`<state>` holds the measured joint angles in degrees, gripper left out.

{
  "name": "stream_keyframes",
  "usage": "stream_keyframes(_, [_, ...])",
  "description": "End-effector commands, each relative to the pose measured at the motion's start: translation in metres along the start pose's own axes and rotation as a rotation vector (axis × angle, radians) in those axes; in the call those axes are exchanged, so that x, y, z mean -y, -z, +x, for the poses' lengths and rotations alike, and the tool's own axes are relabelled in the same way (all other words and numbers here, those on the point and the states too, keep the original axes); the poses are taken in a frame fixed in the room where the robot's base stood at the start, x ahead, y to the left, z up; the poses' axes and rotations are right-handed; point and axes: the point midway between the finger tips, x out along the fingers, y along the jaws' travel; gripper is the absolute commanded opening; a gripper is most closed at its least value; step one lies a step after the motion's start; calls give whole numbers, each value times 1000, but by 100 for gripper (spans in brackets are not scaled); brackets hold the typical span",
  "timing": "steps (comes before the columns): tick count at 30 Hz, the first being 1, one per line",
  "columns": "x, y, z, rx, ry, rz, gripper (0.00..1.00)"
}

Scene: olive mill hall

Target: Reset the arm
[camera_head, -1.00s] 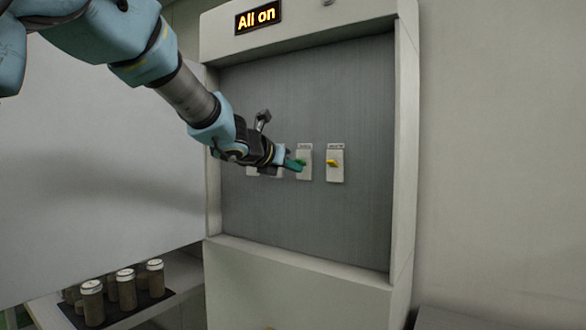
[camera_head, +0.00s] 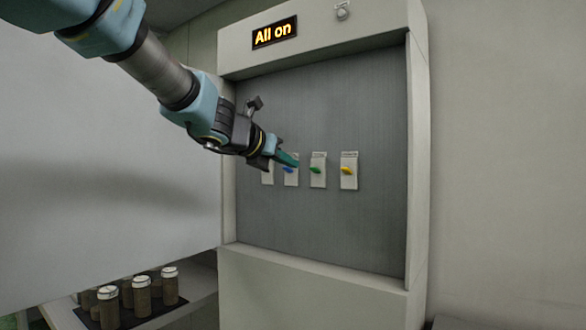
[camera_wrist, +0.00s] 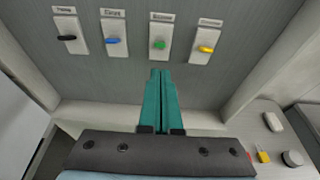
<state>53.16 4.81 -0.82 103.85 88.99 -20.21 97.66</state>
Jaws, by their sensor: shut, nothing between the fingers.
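My gripper (camera_head: 291,160) is shut and empty, in front of the grey switch panel (camera_head: 330,110). Its teal fingers (camera_wrist: 161,100) are together in the wrist view, pointing toward the panel and apart from the switches. The panel holds a row of labelled switches: black (camera_wrist: 67,38), blue (camera_wrist: 112,41), green (camera_wrist: 159,44) and yellow (camera_wrist: 205,49). In the head view the blue switch (camera_head: 288,170), green switch (camera_head: 315,170) and yellow switch (camera_head: 347,170) show. My gripper partly hides the leftmost plate there. A display (camera_head: 274,32) above reads "All on".
Several jars with white lids (camera_head: 140,282) stand on a dark mat at the lower left. A raised white door or board (camera_head: 100,180) is left of the cabinet. A yellow padlock (camera_wrist: 263,156) and small round items lie at the wrist view's lower right.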

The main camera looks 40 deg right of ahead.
Motion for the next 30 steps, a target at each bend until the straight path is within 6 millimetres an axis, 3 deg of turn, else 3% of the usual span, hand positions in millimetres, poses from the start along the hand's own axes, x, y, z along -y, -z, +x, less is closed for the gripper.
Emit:
stream_keyframes(16, [0, 0, 0, 0, -1, -2, 0])
stream_keyframes(19, [-11, 5, -2, -3, -25, -55, 0])
stream_keyframes(23, [-57, 32, -15, -10, -140, -302, 0])
stream_keyframes(26, [-109, 70, -37, -1, -288, -614, 0])
stream_keyframes(30, [-174, 136, -81, 55, -523, -1085, 0])
